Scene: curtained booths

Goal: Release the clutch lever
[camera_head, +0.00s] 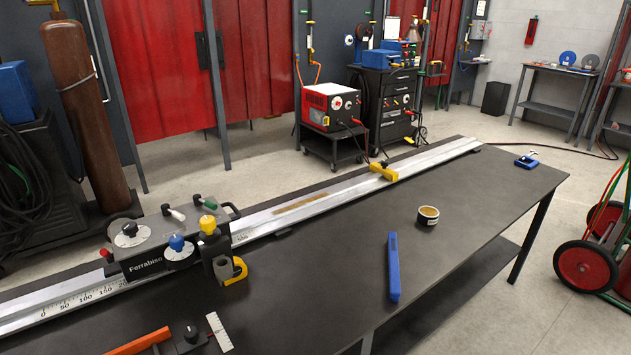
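A grey track carriage (160,247) marked "Ferrabiso" sits on a long metal rail (330,200) at the left of the dark bench. On its top are a lever with a white grip (174,213) and a lever with a green grip (206,202). Both grips lean over at an angle. No label shows which one is the clutch lever, and I cannot tell whether either is engaged. A blue knob (177,243), a yellow knob (208,224) and a black dial (129,229) are also on the carriage. Neither of my grippers is in view.
A yellow stop (383,171) is on the rail. On the bench (330,280) lie a blue bar (393,267), a round tin (428,215), an orange bar (140,342) and a white scale (219,332). The bench between carriage and blue bar is clear.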

